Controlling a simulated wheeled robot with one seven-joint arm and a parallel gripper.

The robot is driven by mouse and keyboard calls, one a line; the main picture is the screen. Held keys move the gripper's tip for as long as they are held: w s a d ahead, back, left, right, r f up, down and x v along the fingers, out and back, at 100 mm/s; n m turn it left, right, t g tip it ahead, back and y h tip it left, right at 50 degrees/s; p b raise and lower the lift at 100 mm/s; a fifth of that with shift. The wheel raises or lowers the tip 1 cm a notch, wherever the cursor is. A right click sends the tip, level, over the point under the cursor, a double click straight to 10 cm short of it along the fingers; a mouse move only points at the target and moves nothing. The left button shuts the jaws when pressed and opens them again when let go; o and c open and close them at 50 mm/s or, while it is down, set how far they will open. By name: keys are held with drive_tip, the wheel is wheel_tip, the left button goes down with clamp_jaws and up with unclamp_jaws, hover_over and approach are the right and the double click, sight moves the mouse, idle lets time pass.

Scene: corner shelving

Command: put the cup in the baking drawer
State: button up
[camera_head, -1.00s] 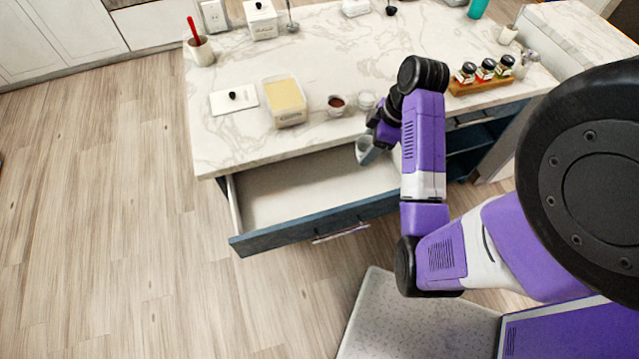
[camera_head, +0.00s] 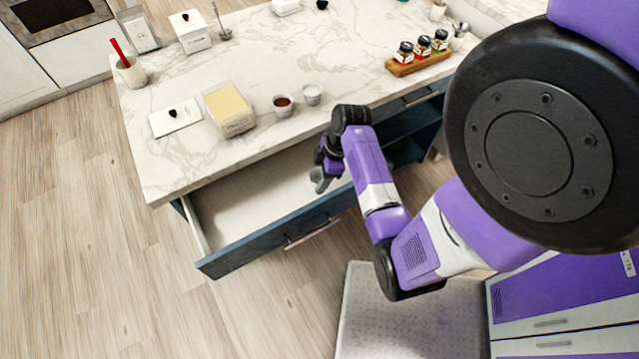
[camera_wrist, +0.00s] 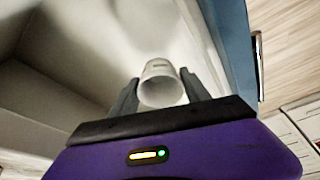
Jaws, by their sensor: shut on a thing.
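The open drawer (camera_head: 232,216) has a blue front and a pale, empty-looking inside. It sticks out below the marble counter. My gripper (camera_head: 322,174) is at the drawer's right end, low over or inside it. The wrist view shows a white cup (camera_wrist: 161,84) between the two dark fingers of my gripper (camera_wrist: 160,88), with its round end facing the camera. The gripper is shut on the cup. The drawer's inside (camera_wrist: 70,58) lies around and beyond it, with the blue front at right. I cannot tell whether the cup touches the drawer floor. The cup is mostly hidden in the head view.
On the counter (camera_head: 290,60) stand a butter container (camera_head: 229,110), two small bowls (camera_head: 283,105), a lid (camera_head: 174,117), a mug with a red utensil (camera_head: 130,70) and a spice rack (camera_head: 418,58). The drawer's left part is clear.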

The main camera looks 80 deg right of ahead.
drive_tip(key=shift+f, duration=1.9)
drive_tip(key=shift+f, duration=0.1)
drive_tip(key=o, duration=1.5)
drive_tip(key=shift+c, duration=0.2)
drive_tip(key=v, duration=1.2)
